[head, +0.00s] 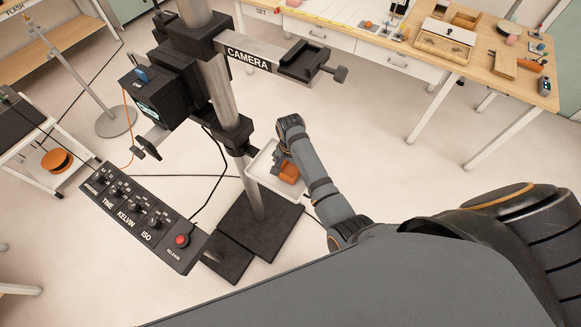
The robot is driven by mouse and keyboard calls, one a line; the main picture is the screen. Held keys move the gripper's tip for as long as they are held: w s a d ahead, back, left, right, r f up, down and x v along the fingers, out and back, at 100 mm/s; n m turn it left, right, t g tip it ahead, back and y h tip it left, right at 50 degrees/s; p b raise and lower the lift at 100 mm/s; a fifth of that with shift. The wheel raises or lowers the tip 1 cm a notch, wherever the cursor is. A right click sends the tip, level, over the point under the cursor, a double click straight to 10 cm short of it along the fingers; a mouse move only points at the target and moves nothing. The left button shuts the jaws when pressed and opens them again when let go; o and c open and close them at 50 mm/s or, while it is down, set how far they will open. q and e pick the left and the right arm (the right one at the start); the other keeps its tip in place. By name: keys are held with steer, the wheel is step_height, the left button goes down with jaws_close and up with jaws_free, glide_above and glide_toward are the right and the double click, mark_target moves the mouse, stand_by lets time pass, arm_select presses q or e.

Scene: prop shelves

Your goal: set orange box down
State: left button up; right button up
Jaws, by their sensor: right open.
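The orange box (289,173) is in the white tray (256,164) on the camera stand, near the tray's right side. My right gripper (281,161) is open at the box's upper left edge, pointing down into the tray. The wrist and forearm hide part of the box and the tray's right side. I cannot tell whether the fingers still touch the box. My left gripper is not in view.
The camera stand's post (220,95) rises beside the tray, with a camera arm (262,57) above. A control panel (140,212) with knobs and a red button juts out at lower left. A wooden workbench (400,45) stands at the back right. Open floor lies between.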

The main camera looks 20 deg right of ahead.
mark_target(291, 173)
steer(key=shift+w+d, duration=0.1)
steer(key=shift+w, duration=0.05)
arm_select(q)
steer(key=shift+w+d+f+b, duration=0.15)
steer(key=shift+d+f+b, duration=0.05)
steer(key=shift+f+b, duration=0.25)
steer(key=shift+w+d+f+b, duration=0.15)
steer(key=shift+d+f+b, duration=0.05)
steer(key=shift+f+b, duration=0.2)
arm_select(e)
step_height(291, 173, up, 12)
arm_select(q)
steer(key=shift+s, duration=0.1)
